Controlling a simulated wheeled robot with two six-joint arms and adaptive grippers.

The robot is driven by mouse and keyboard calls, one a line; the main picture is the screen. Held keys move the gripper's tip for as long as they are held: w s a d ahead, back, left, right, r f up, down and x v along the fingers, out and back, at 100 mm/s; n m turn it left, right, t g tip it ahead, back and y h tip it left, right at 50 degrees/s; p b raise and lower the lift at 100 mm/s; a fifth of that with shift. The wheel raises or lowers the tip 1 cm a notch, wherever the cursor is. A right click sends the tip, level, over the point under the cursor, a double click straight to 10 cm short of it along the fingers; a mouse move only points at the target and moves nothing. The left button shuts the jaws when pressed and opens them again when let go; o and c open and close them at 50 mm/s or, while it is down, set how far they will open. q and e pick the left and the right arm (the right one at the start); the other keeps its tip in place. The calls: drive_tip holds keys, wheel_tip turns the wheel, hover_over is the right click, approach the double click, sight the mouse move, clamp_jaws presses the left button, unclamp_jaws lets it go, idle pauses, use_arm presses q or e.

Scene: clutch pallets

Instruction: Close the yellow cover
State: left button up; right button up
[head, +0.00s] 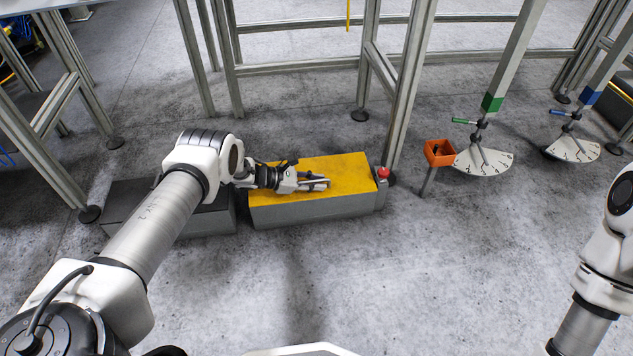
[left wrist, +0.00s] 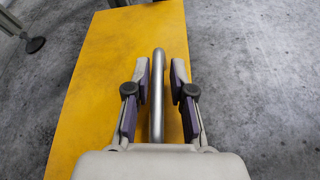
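The yellow cover (head: 345,168) lies flat on top of a long grey box (head: 312,213) on the floor. It also fills much of the left wrist view (left wrist: 90,85). A silver bar handle (left wrist: 158,100) shows above the cover in that view. My left gripper (head: 326,184) is low over the cover, its fingers pointing right in the head view. In the left wrist view its two fingers (left wrist: 158,72) are open, one on each side of the bar, with a gap on both sides. My right gripper is out of view.
A dark box (head: 165,210) stands left of the grey one, partly behind my left arm. A red button (head: 383,172) is at the grey box's right end, near a metal frame post (head: 408,95). An orange box (head: 438,152) and dial gauges (head: 483,160) stand farther right.

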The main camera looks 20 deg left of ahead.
use_arm(q)
drive_tip(key=v, duration=1.2)
